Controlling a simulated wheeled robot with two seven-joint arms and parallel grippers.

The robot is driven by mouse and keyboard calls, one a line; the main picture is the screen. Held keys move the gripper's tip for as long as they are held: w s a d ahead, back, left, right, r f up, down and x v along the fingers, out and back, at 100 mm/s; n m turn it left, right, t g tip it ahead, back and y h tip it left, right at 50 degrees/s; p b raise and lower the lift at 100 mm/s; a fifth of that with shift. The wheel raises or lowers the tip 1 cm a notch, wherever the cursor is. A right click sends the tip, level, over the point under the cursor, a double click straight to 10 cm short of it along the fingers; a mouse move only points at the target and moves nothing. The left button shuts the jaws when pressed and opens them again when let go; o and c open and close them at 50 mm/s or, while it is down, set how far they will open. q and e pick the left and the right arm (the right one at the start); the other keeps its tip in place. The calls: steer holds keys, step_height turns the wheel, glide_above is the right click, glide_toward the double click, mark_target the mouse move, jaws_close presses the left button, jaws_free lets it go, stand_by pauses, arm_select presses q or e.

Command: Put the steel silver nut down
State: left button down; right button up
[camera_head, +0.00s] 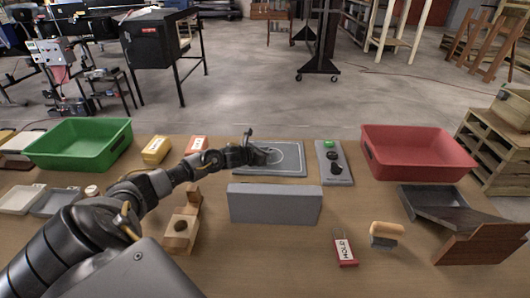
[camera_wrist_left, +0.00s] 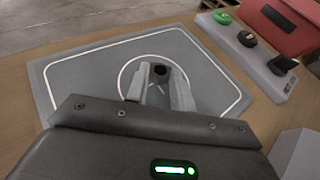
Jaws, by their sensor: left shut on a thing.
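My left gripper (camera_head: 257,154) reaches over a grey mat (camera_head: 285,172) with a white border and a white circle. In the left wrist view my left gripper (camera_wrist_left: 157,80) has its fingers over the circle on the mat (camera_wrist_left: 75,78). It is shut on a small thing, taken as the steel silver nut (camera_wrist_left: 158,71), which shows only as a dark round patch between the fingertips. The fingers hide most of it. I cannot tell whether it touches the mat. My right gripper is not in view.
A control panel (camera_head: 336,177) with a green button and dark knobs stands right of the mat. A grey block (camera_head: 275,205) is in front. A green bin (camera_head: 80,145) is left, a red bin (camera_head: 415,148) right. A wooden block (camera_head: 181,232) stands near my left arm.

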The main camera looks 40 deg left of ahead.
arm_select(q)
steer(key=shift+f, duration=0.45)
steer(key=c, duration=1.1)
jaws_free()
steer(key=shift+c, duration=0.2)
